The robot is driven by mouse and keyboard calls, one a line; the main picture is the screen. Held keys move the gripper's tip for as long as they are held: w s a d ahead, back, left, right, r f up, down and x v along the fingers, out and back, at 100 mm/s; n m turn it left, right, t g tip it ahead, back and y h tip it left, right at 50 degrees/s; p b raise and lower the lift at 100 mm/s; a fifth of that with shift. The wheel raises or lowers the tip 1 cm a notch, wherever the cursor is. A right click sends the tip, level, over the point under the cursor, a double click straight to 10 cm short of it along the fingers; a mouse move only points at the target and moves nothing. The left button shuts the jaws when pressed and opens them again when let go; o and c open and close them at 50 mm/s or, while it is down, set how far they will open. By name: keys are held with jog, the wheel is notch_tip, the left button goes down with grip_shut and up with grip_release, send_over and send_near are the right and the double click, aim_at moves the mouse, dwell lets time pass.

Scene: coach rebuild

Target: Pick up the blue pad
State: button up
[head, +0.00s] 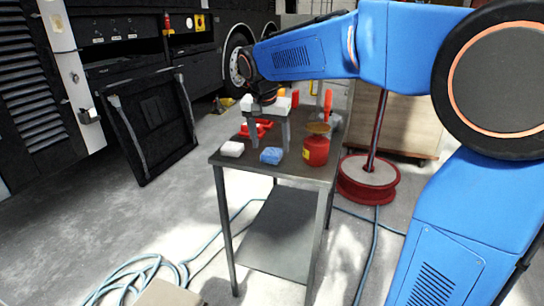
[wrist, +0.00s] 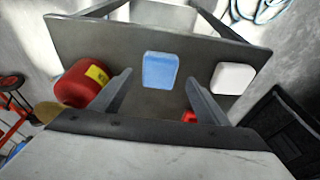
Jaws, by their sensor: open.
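The blue pad (head: 271,155) lies flat near the front edge of the small dark table (head: 225,160). In the wrist view the blue pad (wrist: 160,70) sits just beyond and between the two finger tips. My gripper (head: 268,140) is open above the table, with a finger on either side of a wide gap. It also shows in the wrist view (wrist: 160,87), with nothing between the fingers. The pad is in full view in the wrist view.
A white pad (head: 232,149) lies left of the blue one, and a red can with a yellow label (head: 316,150) stands right of it. Red items (head: 256,128) lie behind. A red-based stand (head: 368,182) is right of the table. A hose (head: 150,272) lies on the floor.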

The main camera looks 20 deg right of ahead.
jog(key=shift+x, duration=1.4)
jog(key=c, duration=1.2)
jog(key=shift+r, duration=0.15)
